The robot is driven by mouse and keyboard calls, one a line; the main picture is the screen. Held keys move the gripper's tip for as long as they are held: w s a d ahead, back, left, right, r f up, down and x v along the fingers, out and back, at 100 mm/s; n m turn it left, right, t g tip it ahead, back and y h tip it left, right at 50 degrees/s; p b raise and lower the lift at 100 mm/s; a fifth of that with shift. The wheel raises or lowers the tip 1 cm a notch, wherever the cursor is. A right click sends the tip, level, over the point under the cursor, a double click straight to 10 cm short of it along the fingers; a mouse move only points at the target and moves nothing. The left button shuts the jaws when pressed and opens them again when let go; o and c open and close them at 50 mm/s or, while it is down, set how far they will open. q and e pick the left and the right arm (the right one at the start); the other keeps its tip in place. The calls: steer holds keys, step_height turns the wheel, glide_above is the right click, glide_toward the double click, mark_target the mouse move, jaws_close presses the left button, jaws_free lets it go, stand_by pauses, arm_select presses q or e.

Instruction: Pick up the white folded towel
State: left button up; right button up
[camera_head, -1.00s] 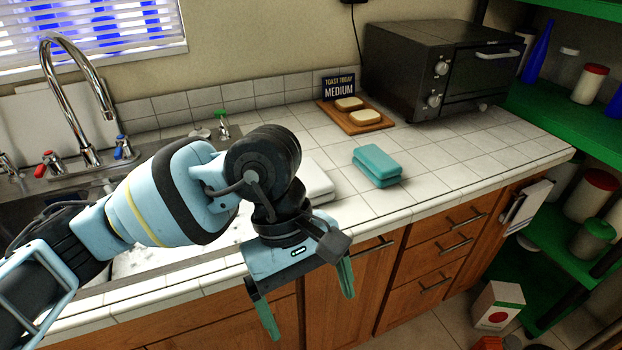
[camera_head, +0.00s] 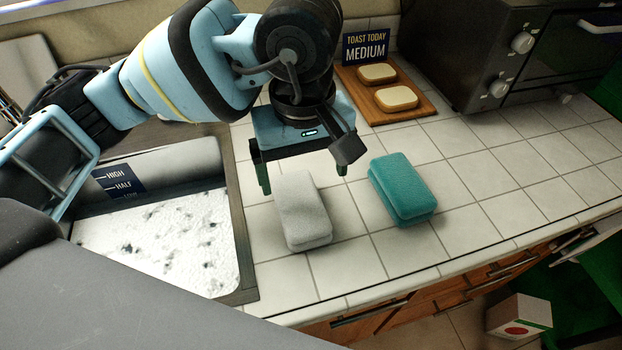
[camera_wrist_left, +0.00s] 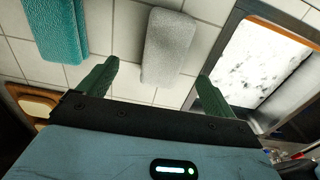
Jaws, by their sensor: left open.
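The white folded towel (camera_head: 303,212) lies flat on the tiled counter between the sink and a teal folded towel (camera_head: 402,188). My left gripper (camera_head: 304,180) is open and empty over the far end of the white towel. In the left wrist view the white towel (camera_wrist_left: 168,48) lies beyond and between the two spread green fingers (camera_wrist_left: 155,82), with space on both sides. I cannot tell the exact height of the fingers above the counter. The teal towel also shows in the left wrist view (camera_wrist_left: 57,28). My right gripper is not in view.
The sink (camera_head: 242,230), holding white foam, is left of the white towel. A wooden board (camera_head: 415,108) with two bread slices and a dark toaster oven (camera_head: 470,50) stand at the back. Bare tiles (camera_head: 490,180) lie to the right.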

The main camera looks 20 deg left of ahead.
mark_target(300, 200)
arm_select(q)
steer(key=shift+s, duration=0.1)
steer(key=shift+s+f, duration=0.2)
steer(key=shift+f, duration=0.4)
steer(key=shift+w+f, duration=0.15)
steer(key=shift+f, duration=0.55)
steer(key=shift+a+f+p, duration=0.2)
steer(key=shift+f, duration=1.1)
steer(key=shift+a+f+p, duration=0.15)
steer(key=shift+a+f, duration=0.05)
steer(key=shift+f, duration=1.1)
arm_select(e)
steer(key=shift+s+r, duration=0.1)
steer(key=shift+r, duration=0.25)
arm_select(q)
steer(key=shift+c, duration=0.3)
steer(key=c, duration=1)
steer(key=shift+c, duration=0.2)
steer(key=shift+r, duration=0.15)
